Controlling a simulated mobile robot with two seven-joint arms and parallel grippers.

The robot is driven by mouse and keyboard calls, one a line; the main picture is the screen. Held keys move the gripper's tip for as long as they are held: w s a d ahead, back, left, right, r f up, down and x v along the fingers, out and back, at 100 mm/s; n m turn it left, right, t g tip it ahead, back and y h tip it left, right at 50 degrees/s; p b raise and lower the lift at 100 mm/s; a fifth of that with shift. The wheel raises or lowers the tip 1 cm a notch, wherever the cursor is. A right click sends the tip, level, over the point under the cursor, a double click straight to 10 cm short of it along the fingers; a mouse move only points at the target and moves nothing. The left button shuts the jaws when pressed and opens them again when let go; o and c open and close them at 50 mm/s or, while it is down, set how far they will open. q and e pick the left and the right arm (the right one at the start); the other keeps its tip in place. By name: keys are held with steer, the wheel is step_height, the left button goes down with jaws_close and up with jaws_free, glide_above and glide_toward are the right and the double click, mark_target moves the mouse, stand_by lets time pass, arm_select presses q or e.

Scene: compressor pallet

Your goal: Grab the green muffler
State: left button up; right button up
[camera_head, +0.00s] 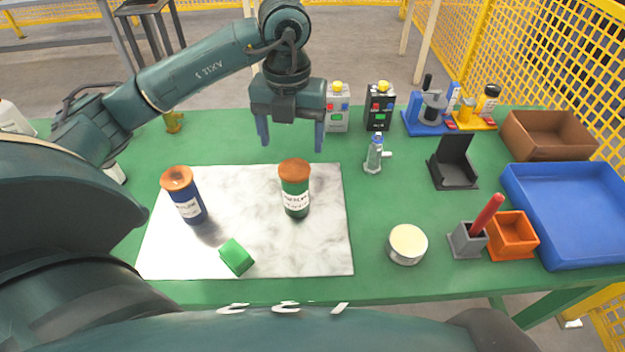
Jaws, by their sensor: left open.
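A dark green cylinder (295,198) with a brown-orange top and a white label stands upright on a white marbled sheet (330,245); it looks like the green muffler. A small bright green block (237,257) lies on the same sheet, nearer to me and to the left. My left gripper (292,142) points down with its two blue fingers apart and nothing between them. It appears above and behind the green cylinder, not touching it. My right gripper is not in view.
A blue cylinder (187,197) with a similar top stands left of the green one. A round tin (407,244), a grey holder (467,241) with a red stick, an orange box (513,236) and a blue tray (570,214) lie to the right. Control boxes (380,107) stand behind.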

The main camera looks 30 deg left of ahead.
mark_target(292, 171)
arm_select(q)
steer(key=f, duration=0.7)
steer(key=shift+s+p, duration=0.2)
steer(key=shift+p, duration=0.1)
steer(key=shift+w+f+p, duration=0.15)
steer(key=shift+f+p, duration=0.15)
steer(key=shift+f, duration=1.15)
steer(key=shift+w+f+p, duration=0.15)
steer(key=shift+f+p, duration=0.1)
steer(key=shift+f, duration=1.15)
steer(key=shift+c, duration=0.6)
steer(key=c, duration=1.1)
steer(key=shift+r, duration=0.1)
